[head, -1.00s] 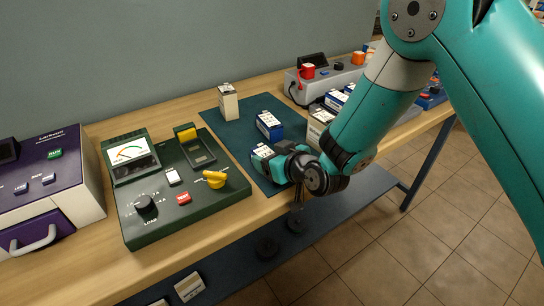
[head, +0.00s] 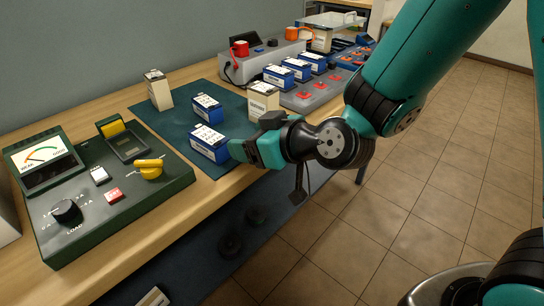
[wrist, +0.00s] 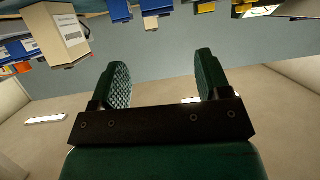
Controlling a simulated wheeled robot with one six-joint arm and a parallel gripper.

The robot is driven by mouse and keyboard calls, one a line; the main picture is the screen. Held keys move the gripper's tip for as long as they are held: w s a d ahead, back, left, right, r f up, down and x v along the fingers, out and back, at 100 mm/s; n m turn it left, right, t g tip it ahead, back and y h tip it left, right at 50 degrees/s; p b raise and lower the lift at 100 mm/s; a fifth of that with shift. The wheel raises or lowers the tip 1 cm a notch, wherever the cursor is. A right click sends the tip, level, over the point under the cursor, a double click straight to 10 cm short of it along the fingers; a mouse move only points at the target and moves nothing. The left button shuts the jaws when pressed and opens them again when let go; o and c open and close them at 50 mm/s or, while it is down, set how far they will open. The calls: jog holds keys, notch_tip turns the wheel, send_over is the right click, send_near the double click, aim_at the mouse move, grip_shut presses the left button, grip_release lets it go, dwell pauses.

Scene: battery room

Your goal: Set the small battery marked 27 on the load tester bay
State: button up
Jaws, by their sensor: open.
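The green load tester (head: 190,180) is at the left of the head view, with a dial, a yellow knob and a dark recessed bay (head: 127,146) that looks empty. Two blue-and-white batteries, a nearer one (head: 209,143) and a farther one (head: 208,109), stand on the dark mat. Two cream batteries, one at the back left (head: 158,90) and one at the right (head: 263,101), stand there too. I cannot read which is marked 27. My gripper (head: 248,150) is just right of the nearer blue battery, at the table's front edge. In the wrist view its jaws (wrist: 161,66) are open and empty.
A grey charger (head: 265,62) with red and orange clamps stands behind. Several blue batteries sit on a grey rack (head: 312,98) at the right. The mat (head: 180,122) has free room between batteries. A lower shelf (head: 255,215) lies below the tabletop.

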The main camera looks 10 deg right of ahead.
jog(key=b+v, duration=0.2)
jog(key=b, duration=0.2)
jog(key=b+v, duration=0.2)
jog(key=b, duration=0.3)
jog(key=shift+s+d+f, duration=0.1)
jog(key=shift+s+d, duration=0.15)
jog(key=shift+d, duration=0.05)
